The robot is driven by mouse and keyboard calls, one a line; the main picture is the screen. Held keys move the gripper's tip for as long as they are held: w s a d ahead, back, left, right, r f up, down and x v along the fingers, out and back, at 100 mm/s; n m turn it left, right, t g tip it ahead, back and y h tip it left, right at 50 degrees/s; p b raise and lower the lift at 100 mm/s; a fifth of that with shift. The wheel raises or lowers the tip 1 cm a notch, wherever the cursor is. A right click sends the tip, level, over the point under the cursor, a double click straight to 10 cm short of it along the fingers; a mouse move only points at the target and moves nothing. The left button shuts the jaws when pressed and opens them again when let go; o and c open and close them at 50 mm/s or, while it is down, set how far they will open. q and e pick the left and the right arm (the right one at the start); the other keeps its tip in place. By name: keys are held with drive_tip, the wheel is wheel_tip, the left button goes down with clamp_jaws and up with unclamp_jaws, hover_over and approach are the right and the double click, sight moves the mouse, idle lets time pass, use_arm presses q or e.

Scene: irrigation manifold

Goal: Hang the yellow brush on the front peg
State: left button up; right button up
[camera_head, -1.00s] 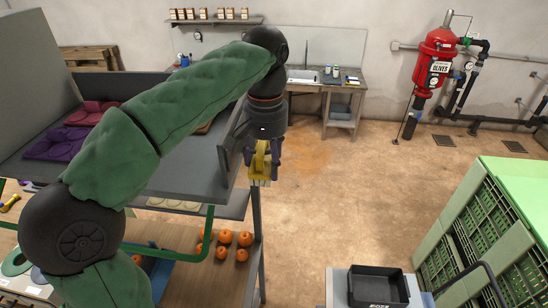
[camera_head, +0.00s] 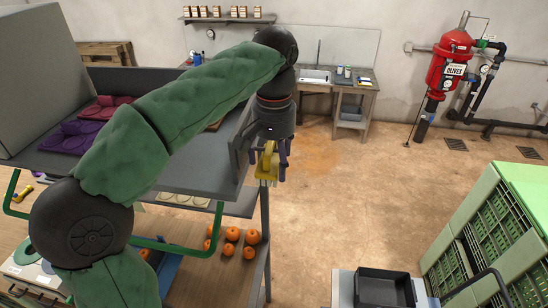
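The yellow brush (camera_head: 266,164) hangs below my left gripper (camera_head: 269,155), upright, with its pale bristle end downward. The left gripper is shut on the brush's upper part, with a dark finger on either side. Gripper and brush are at the right end of the grey shelf unit, over open floor in the picture. I cannot make out the front peg in this view. My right gripper is not in view.
The grey shelf unit (camera_head: 190,176) with purple and red pads stands to the left. Several orange fruits (camera_head: 232,234) sit on its lower board. A black tray (camera_head: 385,290) is at the bottom right, beside green crates (camera_head: 475,235). A red tank (camera_head: 450,62) stands at the back wall. The middle floor is clear.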

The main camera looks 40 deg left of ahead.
use_arm(q)
drive_tip(key=shift+r, duration=0.1)
idle(0.3)
wheel_tip(320, 180, up, 7)
drive_tip(key=shift+r, duration=0.15)
idle(0.5)
